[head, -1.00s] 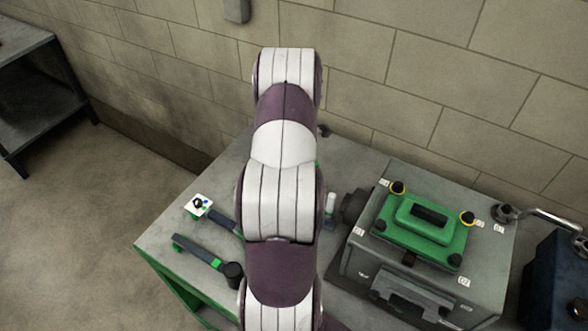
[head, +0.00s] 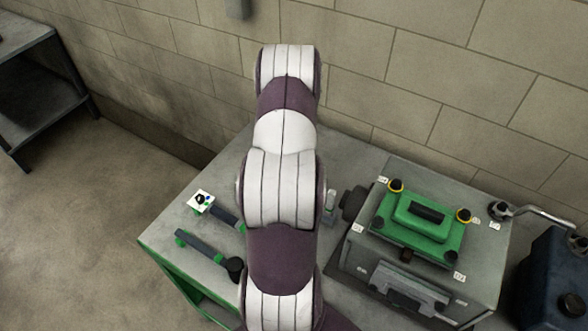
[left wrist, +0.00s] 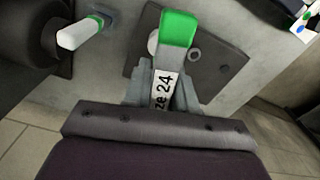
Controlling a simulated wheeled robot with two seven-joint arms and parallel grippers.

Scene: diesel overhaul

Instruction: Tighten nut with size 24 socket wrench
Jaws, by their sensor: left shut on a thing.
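My left gripper (left wrist: 162,92) is shut on the size 24 socket wrench (left wrist: 178,30). The wrench has a green end and a white label on which "ze 24" can be read. In the left wrist view it extends away from the jaws, over a dark plate; whether it touches the plate is unclear. The engine box (head: 376,247) with a green cover (head: 398,238) stands on the table to the right of my arm. Black knobs with yellow rings sit at two cover corners. I cannot pick out the task's nut. The right gripper is not in view.
Two dark tools, one (head: 205,249) with green parts, lie on the table (head: 165,236) left of my arm. A white card (head: 200,201) lies near them. A silver crank-shaped handle (head: 540,213) and a dark blue canister (head: 556,275) are at the right.

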